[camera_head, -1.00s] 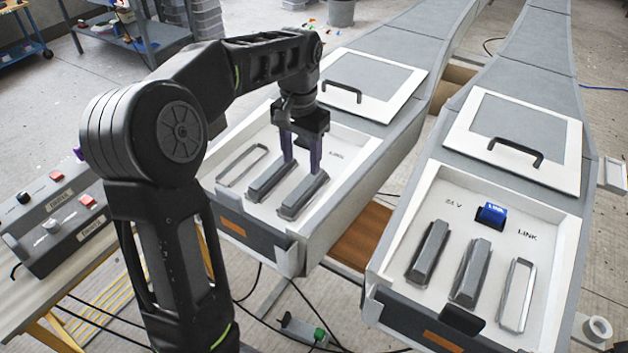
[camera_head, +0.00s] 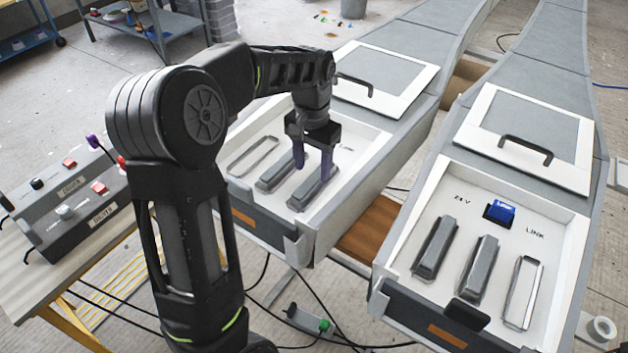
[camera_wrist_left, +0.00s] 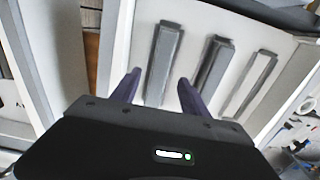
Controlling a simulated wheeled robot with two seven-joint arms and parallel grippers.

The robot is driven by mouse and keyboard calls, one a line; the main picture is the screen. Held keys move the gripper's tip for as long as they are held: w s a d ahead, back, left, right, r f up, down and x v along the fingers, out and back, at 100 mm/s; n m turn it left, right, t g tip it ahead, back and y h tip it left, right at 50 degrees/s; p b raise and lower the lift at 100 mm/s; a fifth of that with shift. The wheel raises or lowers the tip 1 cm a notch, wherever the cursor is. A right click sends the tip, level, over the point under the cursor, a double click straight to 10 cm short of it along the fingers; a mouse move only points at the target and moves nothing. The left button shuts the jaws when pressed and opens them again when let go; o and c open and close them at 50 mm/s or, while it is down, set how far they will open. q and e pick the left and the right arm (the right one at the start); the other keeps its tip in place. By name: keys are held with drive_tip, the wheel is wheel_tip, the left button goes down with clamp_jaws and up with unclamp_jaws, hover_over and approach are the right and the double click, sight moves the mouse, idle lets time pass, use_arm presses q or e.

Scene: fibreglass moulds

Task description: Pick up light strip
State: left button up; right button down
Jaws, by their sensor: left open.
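Two grey bars, which look like light strips, lie in the open tray (camera_head: 345,207) of the left mould. The nearer-right strip (camera_head: 312,190) is below my left gripper (camera_head: 313,172); the other strip (camera_head: 279,173) lies to its left. An empty-looking rectangular frame (camera_head: 253,156) is further left. My left gripper is open, its purple fingers pointing down and empty. In the left wrist view the near strip (camera_wrist_left: 163,62) shows between and beyond the fingertips (camera_wrist_left: 158,80), with the second strip (camera_wrist_left: 212,70) to the right. Whether the fingertips touch the strip I cannot tell.
The right mould's tray (camera_head: 460,188) holds two similar grey bars, a frame (camera_head: 524,292) and a blue switch (camera_head: 499,211). A hinged lid (camera_head: 388,75) with a black handle sits behind the left tray. A control box (camera_head: 70,205) stands on a table at left.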

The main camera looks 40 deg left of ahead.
sight(313, 179)
use_arm(q)
wheel_tip(313, 179, down, 3)
drive_tip(key=shift+f, duration=0.2)
drive_tip(key=shift+c, duration=0.4)
clamp_jaws()
idle(0.5)
